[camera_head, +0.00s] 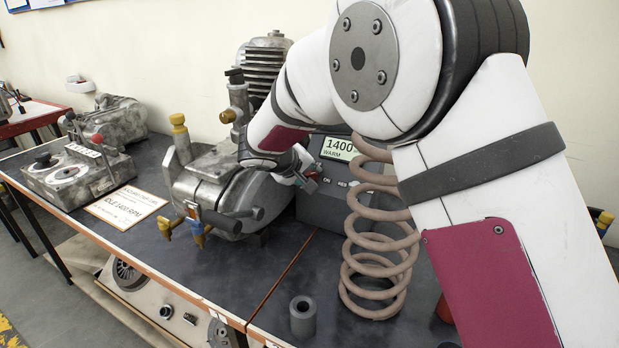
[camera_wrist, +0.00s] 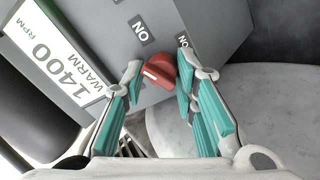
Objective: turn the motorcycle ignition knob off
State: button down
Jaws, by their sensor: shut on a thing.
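The ignition knob is a red round knob (camera_wrist: 158,88) with a white mark, on the face of a grey control box (camera_wrist: 215,18). In the wrist view, my gripper (camera_wrist: 160,70) has its teal-padded fingers on both sides of the knob and is shut on it. The white mark sits toward the left of the knob there. An "ON" label (camera_wrist: 140,30) is beside the knob, and a second label is partly hidden by a finger. A screen (camera_wrist: 60,55) reads 1400 RPM WARM. In the head view, the gripper (camera_head: 303,178) is at the box front, and the knob is mostly hidden.
A metal engine (camera_head: 225,190) with brass taps stands left of the box. A grey cylinder (camera_head: 303,316) stands at the bench front. A card (camera_head: 127,207) reads idle 1400 RPM.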

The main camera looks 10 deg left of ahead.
jog(key=n, duration=0.6)
jog(key=shift+s+a+f, duration=0.25)
jog(key=shift+f, duration=0.05)
jog(key=shift+s+f+n+y+p, duration=0.1)
jog(key=shift+n+y+p, duration=0.2)
jog(key=shift+n, duration=1.2)
jog(key=shift+s+f+n+y+p, duration=0.1)
jog(key=shift+n+p, duration=0.3)
jog(key=shift+n, duration=1.1)
jog(key=c, duration=1.3)
grip_release()
jog(key=shift+c, duration=0.2)
jog(key=shift+w+r, duration=0.2)
jog(key=shift+r, duration=0.05)
jog(key=shift+s+r, duration=0.2)
jog(key=shift+r, duration=0.05)
jog(key=v, duration=1.1)
jog(key=shift+s, duration=0.2)
